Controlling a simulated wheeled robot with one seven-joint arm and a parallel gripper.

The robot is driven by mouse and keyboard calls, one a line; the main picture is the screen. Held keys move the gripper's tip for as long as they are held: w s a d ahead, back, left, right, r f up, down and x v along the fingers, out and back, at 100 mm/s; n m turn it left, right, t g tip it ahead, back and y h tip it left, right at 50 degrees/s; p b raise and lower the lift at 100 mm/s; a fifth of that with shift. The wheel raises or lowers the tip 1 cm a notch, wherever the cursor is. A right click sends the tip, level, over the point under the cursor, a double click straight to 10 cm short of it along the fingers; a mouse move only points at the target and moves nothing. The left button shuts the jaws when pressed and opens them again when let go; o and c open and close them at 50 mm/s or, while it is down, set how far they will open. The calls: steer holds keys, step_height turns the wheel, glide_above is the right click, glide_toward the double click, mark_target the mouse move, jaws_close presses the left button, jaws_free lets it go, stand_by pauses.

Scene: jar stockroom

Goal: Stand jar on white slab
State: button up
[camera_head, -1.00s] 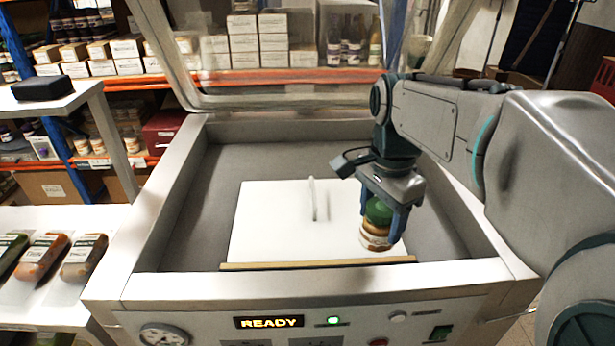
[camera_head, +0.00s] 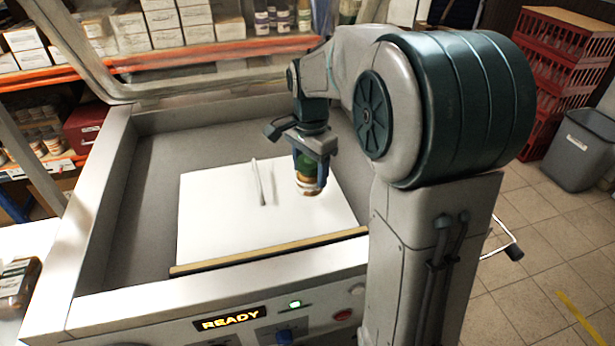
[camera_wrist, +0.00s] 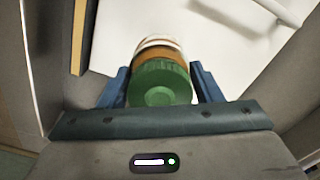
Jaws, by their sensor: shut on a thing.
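The jar (camera_head: 306,184) has a green lid and a brown and white body. It is upright in my gripper (camera_head: 309,172), whose blue fingers are shut on its sides. In the head view it is over the right part of the white slab (camera_head: 215,215), inside the open machine. Whether its base touches the slab or hangs just above it I cannot tell. The wrist view shows the green lid of the jar (camera_wrist: 160,82) between the blue fingers of my gripper (camera_wrist: 160,90), with the white slab (camera_wrist: 225,50) beyond.
A thin white handle-like bar (camera_head: 258,182) stands on the slab, left of the jar. A wooden strip (camera_head: 270,250) runs along the slab's front edge. The machine's raised lid (camera_head: 190,95) is behind. Red crates (camera_head: 565,80) and a grey bin (camera_head: 585,148) stand at right.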

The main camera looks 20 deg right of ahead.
mark_target(310, 181)
steer(key=shift+w+d+f, duration=0.1)
steer(key=shift+w+f, duration=0.25)
steer(key=shift+f, duration=1.85)
steer(key=shift+f, duration=0.1)
steer(key=shift+f, duration=0.15)
steer(key=o, duration=1.2)
steer(key=shift+c, duration=0.2)
